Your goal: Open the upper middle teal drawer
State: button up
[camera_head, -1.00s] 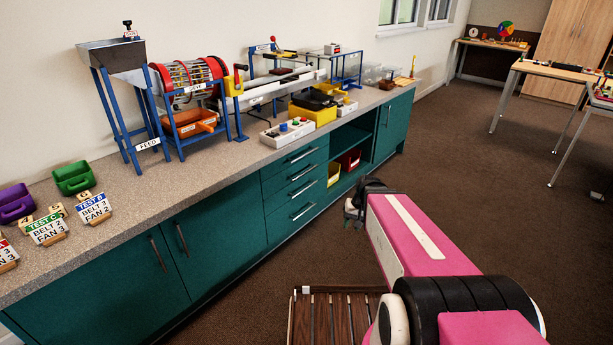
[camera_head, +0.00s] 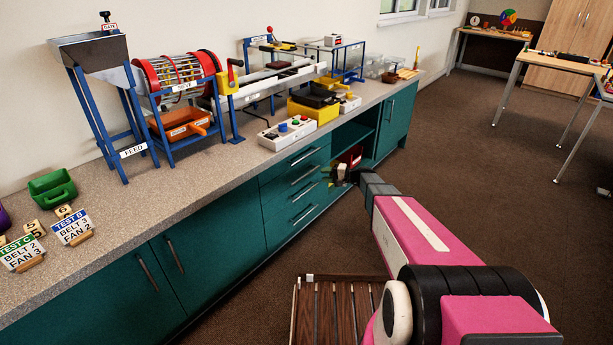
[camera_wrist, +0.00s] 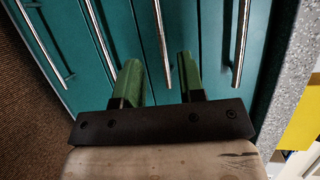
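The teal drawer stack is in the counter front in the head view. The upper middle drawer (camera_head: 277,186) is second from the top and looks shut, with a silver bar handle (camera_head: 304,175). My gripper (camera_head: 328,171) is just right of the stack, at about handle height. In the wrist view the drawers appear turned sideways, with the countertop at right. My gripper (camera_wrist: 159,80) is open there, with two green fingers apart. The end of the upper middle handle (camera_wrist: 163,45) shows between the fingers. I cannot tell whether they touch it.
The top drawer's handle (camera_wrist: 239,45) and the handle below the upper middle one (camera_wrist: 102,35) lie on either side. Open shelves with a red bin (camera_head: 351,157) are right of the drawers. A button box (camera_head: 286,132) stands on the countertop (camera_head: 180,200) above.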

jog(key=x, duration=0.9)
jog(key=shift+a, duration=0.35)
jog(key=shift+c, duration=0.3)
grip_shut()
